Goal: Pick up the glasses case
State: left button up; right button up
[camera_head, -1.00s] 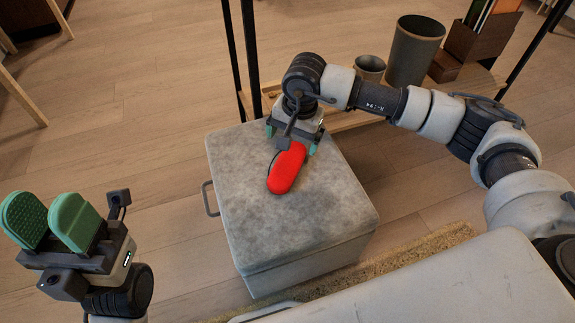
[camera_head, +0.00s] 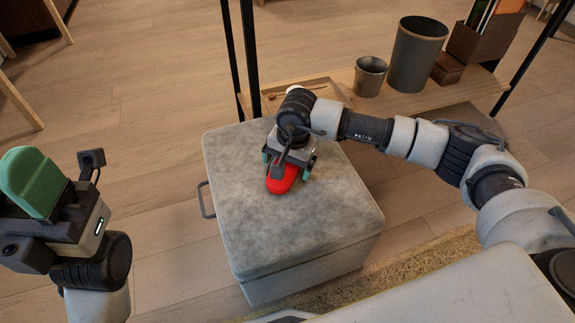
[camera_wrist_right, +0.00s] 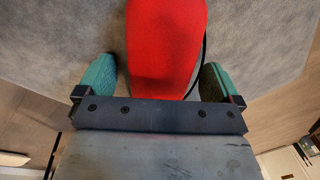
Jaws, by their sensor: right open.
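The red glasses case (camera_head: 283,181) lies on top of the grey storage ottoman (camera_head: 325,215). In the right wrist view the case (camera_wrist_right: 166,40) runs up the middle of the picture. My right gripper (camera_head: 288,170) is over the case from above and hides its far part. In the wrist view its green fingers stand open, one on each side of the case (camera_wrist_right: 163,80), with a gap to the left finger and a smaller one to the right. My left gripper (camera_head: 35,182) is off to the left, over the floor; only one green pad shows clearly.
A wooden shelf with black posts (camera_head: 248,60) stands behind the ottoman. It holds a small grey cup (camera_head: 370,75), a dark bin (camera_head: 416,55) and a brown box (camera_head: 485,40). The ottoman top around the case is clear.

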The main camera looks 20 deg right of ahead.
jog(key=c, duration=1.1)
jog(key=shift+r, duration=0.15)
